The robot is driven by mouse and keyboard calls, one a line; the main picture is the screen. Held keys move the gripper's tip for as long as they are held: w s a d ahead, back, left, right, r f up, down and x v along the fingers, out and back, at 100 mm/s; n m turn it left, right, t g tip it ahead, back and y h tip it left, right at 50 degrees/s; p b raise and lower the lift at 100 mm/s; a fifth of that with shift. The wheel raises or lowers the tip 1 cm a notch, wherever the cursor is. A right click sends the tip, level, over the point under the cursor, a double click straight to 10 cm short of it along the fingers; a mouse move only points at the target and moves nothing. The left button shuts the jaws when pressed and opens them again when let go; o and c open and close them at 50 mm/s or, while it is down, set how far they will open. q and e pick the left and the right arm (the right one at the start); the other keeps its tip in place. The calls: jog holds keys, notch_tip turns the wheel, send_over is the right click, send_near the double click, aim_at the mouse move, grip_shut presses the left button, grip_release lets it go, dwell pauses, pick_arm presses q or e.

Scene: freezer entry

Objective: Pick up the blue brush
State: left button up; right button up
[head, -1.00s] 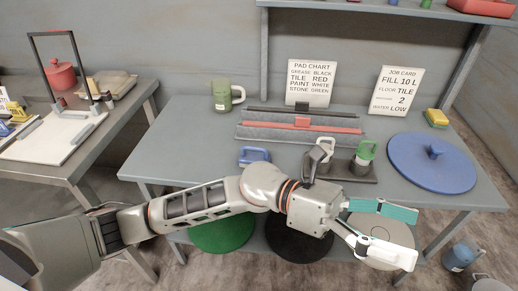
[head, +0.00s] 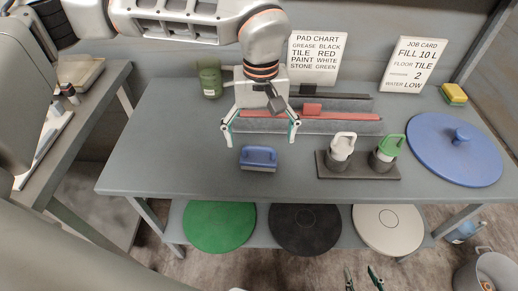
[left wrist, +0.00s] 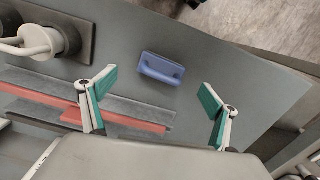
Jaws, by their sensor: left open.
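The blue brush (head: 258,158) lies on the grey table near its front edge, its raised handle facing up. It also shows in the left wrist view (left wrist: 161,68), ahead of and between my finger lines. My left gripper (head: 260,141) is open and empty, its fingers spread above and just behind the brush, pointing down. In the left wrist view the fingers (left wrist: 158,84) are apart, with the brush beyond their tips and not touched. My right gripper (head: 362,277) shows only in part at the bottom edge of the head view, fingers apart and empty.
A dark holder (head: 335,172) with a white-topped bottle (head: 342,146) and a green-topped bottle (head: 389,147) stands right of the brush. Red-and-grey squeegee-like bars (head: 340,116) lie behind it. Table left of the brush is clear.

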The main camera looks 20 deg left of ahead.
aim_at(259, 155)
pick_arm(q)
jog(key=shift+w+a, duration=0.3)
jog(key=shift+a, duration=0.15)
jog(key=shift+f, duration=1.15)
notch_tip(259, 155, down, 5)
jog(key=shift+w+f, duration=0.1)
jog(key=c, duration=1.2)
